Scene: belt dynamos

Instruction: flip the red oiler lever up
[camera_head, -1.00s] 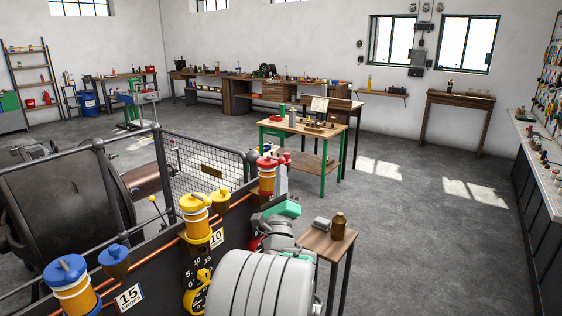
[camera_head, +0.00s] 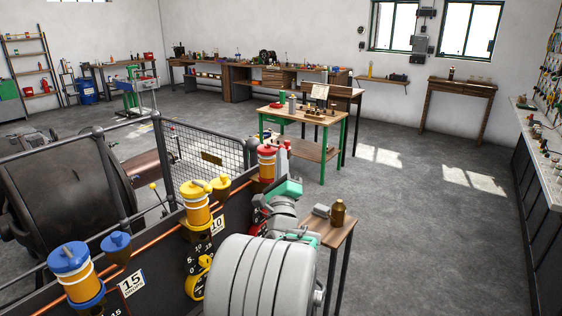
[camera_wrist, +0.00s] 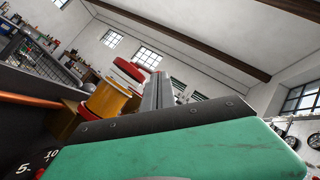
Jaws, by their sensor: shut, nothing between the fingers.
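The red oiler (camera_head: 266,165) stands upright on the dark guard panel, with a red cap and an amber glass body. In the wrist view, its amber glass (camera_wrist: 107,99) is left of my fingers, with red top parts (camera_wrist: 128,70) above it. I cannot tell which red part is the lever or how it is tilted. My gripper (camera_head: 284,162) is shut and empty, close to the right side of the oiler. Its grey fingers (camera_wrist: 157,88) also show in the wrist view; contact with the red parts cannot be told.
A yellow oiler (camera_head: 196,205) and a blue oiler (camera_head: 76,275) stand nearer along the same panel. A copper pipe (camera_head: 160,228) runs along it. A mesh guard (camera_head: 208,152) stands behind. A small table (camera_head: 322,227) with a brown bottle (camera_head: 338,212) is at right.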

